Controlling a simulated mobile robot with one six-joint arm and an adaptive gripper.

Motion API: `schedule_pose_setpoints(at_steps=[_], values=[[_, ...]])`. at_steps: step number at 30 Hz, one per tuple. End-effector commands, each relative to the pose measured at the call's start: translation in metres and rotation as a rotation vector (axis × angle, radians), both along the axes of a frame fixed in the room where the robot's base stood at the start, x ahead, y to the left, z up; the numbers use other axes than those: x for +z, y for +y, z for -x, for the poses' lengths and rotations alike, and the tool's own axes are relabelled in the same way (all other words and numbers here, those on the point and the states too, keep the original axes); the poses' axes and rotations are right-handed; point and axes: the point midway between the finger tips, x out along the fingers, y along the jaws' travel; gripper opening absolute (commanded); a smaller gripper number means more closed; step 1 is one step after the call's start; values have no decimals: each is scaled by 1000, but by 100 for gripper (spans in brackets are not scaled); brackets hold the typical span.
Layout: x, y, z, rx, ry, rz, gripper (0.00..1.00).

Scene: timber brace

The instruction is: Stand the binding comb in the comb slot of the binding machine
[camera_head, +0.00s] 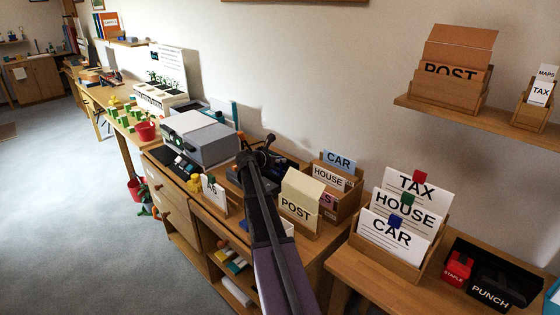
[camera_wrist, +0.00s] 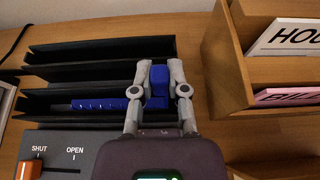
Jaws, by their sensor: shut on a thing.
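My gripper (camera_wrist: 159,90) is shut on a blue block-shaped part, with one grey finger on each side. A blue toothed strip (camera_wrist: 98,104), which looks like the binding comb, runs left from behind the left finger; the finger hides where it meets the block. The strip lies level over or in the front channel of a black slatted rack (camera_wrist: 100,48); its depth there is unclear. The binding machine's dark grey panel (camera_wrist: 100,140) is just in front, with SHUT and OPEN marks and an orange lever (camera_wrist: 30,168). In the head view my gripper (camera_head: 257,151) is small and dark.
A wooden card sorter (camera_wrist: 230,60) stands close to the right of my gripper. The head view shows a POST box (camera_head: 299,203), a grey-and-white machine (camera_head: 208,142) to the left, and a sorter of TAX, HOUSE and CAR cards (camera_head: 402,222) at right.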

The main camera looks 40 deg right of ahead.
Motion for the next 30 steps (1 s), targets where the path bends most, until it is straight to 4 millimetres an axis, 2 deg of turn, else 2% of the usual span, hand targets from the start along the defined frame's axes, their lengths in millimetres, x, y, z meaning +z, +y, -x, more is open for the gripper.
schedule_pose_setpoints(at_steps=[30], values=[[-30, 0, 0, 0, 0, 0, 0]])
